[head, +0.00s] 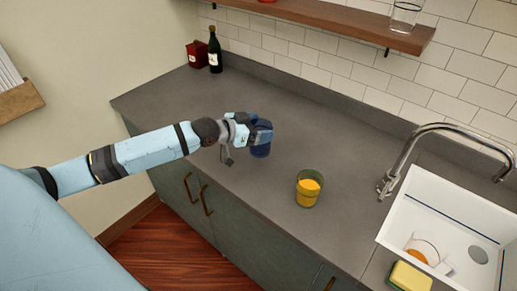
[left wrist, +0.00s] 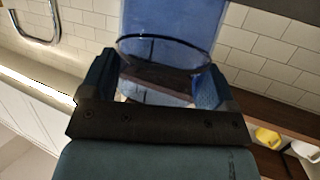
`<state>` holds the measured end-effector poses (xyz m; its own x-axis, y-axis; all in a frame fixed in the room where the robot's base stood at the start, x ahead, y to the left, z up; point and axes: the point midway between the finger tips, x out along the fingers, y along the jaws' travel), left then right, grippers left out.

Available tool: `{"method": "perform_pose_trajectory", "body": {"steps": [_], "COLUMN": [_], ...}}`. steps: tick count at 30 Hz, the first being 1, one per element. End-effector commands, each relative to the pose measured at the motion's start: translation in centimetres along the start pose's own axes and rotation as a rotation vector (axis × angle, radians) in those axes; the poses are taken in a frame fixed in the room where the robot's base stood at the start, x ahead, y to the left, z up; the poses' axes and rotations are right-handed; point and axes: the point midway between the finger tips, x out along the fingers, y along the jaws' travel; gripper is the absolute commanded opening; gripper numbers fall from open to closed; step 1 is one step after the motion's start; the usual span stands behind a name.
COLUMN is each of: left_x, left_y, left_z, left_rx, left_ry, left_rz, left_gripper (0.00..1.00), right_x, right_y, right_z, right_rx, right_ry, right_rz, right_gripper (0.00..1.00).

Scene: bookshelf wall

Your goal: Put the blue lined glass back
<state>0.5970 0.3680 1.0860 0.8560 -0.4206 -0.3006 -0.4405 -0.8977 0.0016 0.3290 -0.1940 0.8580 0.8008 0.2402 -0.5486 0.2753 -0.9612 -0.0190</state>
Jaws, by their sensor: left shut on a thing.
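My left gripper (head: 258,134) is over the grey counter, shut on a glass. In the left wrist view the gripper (left wrist: 155,85) has one finger on each side of the blue lined glass (left wrist: 160,52), which is see-through with a dark blue rim line. In the head view a dark blue, rounded part of the held glass (head: 261,151) shows just below the fingers. Whether its base touches the counter is unclear. A clear glass (head: 406,16) with a dark line stands on the wooden shelf (head: 340,22) at upper right. My right gripper is not in view.
A glass of orange drink (head: 309,189) stands on the counter (head: 225,100) right of my gripper. A white sink (head: 440,215) with tap (head: 410,150) holds another glass (head: 424,250); a sponge (head: 409,277) lies beside it. A bottle (head: 214,50) and red box (head: 197,54) stand at the back left.

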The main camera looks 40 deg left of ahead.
Motion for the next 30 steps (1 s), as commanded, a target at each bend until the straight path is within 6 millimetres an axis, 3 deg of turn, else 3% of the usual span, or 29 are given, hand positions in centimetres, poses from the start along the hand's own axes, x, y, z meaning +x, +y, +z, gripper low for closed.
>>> {"method": "perform_pose_trajectory", "body": {"steps": [3,11,18,30], "left_x": [0.8,1.5,2.5,2.7], "left_y": [0.0,0.0,0.0,0.0], "left_z": [2.4,4.5,7.7,8.5], "left_rx": [-0.002,0.0,0.0,0.002], "left_ry": [0.0,0.002,0.0,0.002], "left_rz": [-0.001,0.0,0.0,0.0], "left_gripper": [0.26,0.26,0.26,0.26], "right_x": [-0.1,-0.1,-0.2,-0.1], "right_y": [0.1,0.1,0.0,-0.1], "right_z": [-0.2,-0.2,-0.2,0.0], "right_rx": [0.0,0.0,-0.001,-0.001], "right_ry": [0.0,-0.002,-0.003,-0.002], "right_rz": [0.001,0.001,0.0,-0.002], "right_gripper": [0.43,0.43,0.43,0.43]}}
